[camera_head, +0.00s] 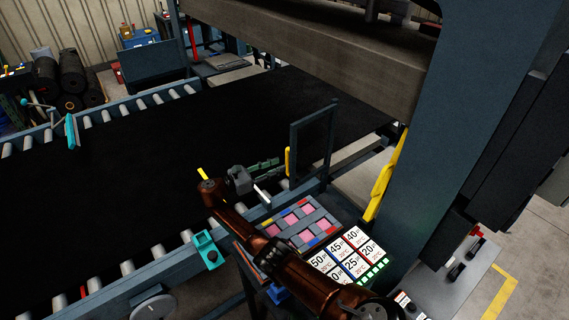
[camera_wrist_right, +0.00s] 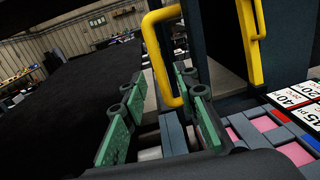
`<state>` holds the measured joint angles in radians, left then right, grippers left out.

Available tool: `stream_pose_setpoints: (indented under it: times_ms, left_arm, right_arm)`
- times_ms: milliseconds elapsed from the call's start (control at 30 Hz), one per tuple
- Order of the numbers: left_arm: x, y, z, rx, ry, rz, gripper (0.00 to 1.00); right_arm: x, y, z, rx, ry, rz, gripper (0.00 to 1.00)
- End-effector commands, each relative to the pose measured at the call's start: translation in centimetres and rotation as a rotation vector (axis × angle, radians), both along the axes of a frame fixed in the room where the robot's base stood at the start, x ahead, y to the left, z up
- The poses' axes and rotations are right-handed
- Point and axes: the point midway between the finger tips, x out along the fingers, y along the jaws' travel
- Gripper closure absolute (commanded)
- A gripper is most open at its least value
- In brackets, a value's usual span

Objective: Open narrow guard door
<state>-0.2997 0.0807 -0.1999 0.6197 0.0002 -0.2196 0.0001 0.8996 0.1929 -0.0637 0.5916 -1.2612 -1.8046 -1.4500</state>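The narrow guard door is a dark framed panel (camera_head: 332,132) standing upright by the near edge of the black belt, beside the press. Its yellow handle (camera_head: 287,162) is on the left edge of the frame. My right gripper (camera_head: 274,168) is just left of the handle, fingers pointing at it. In the right wrist view the yellow handle loop (camera_wrist_right: 148,50) is ahead of the spread green-padded fingers (camera_wrist_right: 160,92), its lower end between them. I see no grip on it; contact cannot be told. My left gripper is not in view.
The black belt (camera_head: 120,140) lies left of the door. A tray with pink pieces (camera_head: 292,222) and a panel of number cards (camera_head: 345,255) are below my right gripper. The press post (camera_head: 450,130) with a yellow bar (camera_head: 382,185) stands to the right.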

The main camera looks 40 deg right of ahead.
Motion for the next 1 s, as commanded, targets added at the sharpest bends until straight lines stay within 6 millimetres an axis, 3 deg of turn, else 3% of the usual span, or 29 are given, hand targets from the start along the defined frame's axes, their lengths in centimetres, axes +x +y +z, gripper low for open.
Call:
stream_pose_setpoints:
  times_ms: [200, 400, 1000]
  left_arm:
    - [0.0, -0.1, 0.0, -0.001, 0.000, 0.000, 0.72]
    - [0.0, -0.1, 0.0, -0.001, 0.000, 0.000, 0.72]
    - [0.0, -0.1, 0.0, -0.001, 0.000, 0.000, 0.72]
  right_arm:
    - [0.6, 4.4, 0.0, 0.000, 0.001, 0.001, 0.72]
    - [0.9, 6.3, 0.0, 0.001, 0.001, 0.000, 0.72]
    - [0.9, 6.5, 0.0, 0.000, 0.000, -0.001, 0.72]
